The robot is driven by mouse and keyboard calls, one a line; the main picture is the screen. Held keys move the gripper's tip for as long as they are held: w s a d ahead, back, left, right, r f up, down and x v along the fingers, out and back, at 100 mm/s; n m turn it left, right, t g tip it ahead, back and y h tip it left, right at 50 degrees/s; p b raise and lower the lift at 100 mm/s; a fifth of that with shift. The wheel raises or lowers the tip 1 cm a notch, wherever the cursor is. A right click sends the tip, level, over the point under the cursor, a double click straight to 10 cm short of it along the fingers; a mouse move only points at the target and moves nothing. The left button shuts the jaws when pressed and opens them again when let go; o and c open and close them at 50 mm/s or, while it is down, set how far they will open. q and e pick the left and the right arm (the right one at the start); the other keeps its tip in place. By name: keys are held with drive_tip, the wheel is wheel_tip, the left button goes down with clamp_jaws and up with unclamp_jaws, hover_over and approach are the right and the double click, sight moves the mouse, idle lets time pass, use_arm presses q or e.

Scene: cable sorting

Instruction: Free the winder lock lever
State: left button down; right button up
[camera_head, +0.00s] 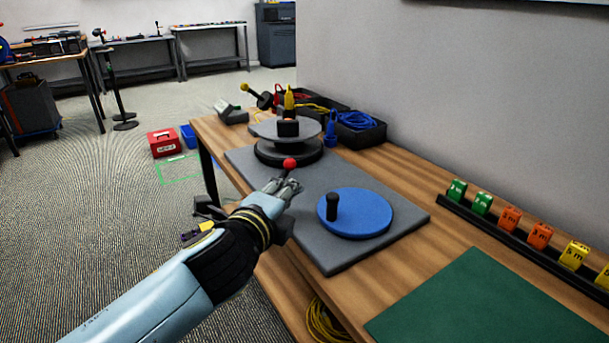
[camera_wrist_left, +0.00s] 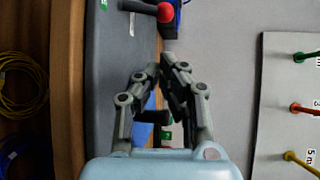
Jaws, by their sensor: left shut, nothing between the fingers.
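The lock lever shows as a red ball knob (camera_head: 290,163) at the front of the grey winder (camera_head: 268,131), whose round plate carries a dark block on top. In the left wrist view the red knob (camera_wrist_left: 166,12) sits on a dark bar (camera_wrist_left: 137,6) at the top edge. My left gripper (camera_head: 288,183) is shut and empty, just on the near side of the knob. Its fingertips (camera_wrist_left: 160,64) come together below the knob, with a visible gap to it. A blue disc (camera_head: 370,212) with an upright black handle (camera_head: 332,206) lies on the grey base plate (camera_head: 350,258). My right gripper is not visible.
Black bins (camera_head: 372,135) with coiled cables stand behind the winder. A dark rack (camera_head: 475,217) of green, orange and yellow tags runs along the right. A green mat (camera_head: 480,310) lies at the near right. The wooden table's (camera_head: 275,285) left edge is beside my arm.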

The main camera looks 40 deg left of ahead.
sight(285, 175)
use_arm(q)
drive_tip(key=x, duration=1)
drive_tip(key=shift+b, duration=0.4)
